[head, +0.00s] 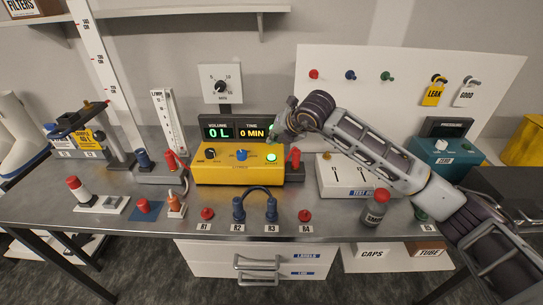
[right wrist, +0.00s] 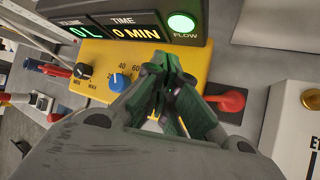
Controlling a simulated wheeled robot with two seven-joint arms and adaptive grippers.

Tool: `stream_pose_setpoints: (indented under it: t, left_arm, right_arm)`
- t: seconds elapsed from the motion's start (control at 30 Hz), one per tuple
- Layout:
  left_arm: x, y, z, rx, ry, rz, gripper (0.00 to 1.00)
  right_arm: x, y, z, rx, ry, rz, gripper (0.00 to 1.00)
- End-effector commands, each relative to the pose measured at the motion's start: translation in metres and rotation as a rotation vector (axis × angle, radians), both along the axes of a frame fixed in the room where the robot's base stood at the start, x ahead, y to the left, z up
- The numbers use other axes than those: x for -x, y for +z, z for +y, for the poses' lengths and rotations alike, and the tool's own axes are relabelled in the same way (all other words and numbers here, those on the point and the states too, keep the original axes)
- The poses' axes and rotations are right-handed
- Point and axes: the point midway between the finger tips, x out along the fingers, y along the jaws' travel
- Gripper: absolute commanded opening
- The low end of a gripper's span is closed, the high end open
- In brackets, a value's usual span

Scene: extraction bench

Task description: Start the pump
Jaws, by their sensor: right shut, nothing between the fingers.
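The yellow pump box (head: 225,175) stands mid-bench, with a black knob (head: 210,153), a blue knob (head: 242,155) and a glowing green button (head: 271,157) on its top. Its display (head: 220,132) reads 0 L and 0 MIN. In the right wrist view the green FLOW lamp (right wrist: 181,23) is lit. My right gripper (head: 279,137) is shut and empty, over the right end of the box near the green button. In the right wrist view its fingertips (right wrist: 168,62) hide the button, and I cannot tell whether they touch it. My left gripper is not in view.
A red lever (head: 293,157) stands just right of the pump box. A white box (head: 330,177) is beside it, under my right arm. A bottle with a red cap (head: 376,212) stands at front right.

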Motion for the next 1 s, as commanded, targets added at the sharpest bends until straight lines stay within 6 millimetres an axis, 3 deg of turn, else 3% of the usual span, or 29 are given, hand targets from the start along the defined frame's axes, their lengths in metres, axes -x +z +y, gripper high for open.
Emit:
stream_pose_setpoints:
  t: [0.3, 1.0]
  left_arm:
    - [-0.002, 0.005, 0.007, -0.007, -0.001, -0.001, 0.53]
    - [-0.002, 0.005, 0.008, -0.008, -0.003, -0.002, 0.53]
  right_arm:
    - [0.0, 0.018, 0.0, -0.001, 0.001, 0.0, 0.0]
    - [0.0, 0.019, 0.0, -0.001, -0.001, 0.0, 0.0]
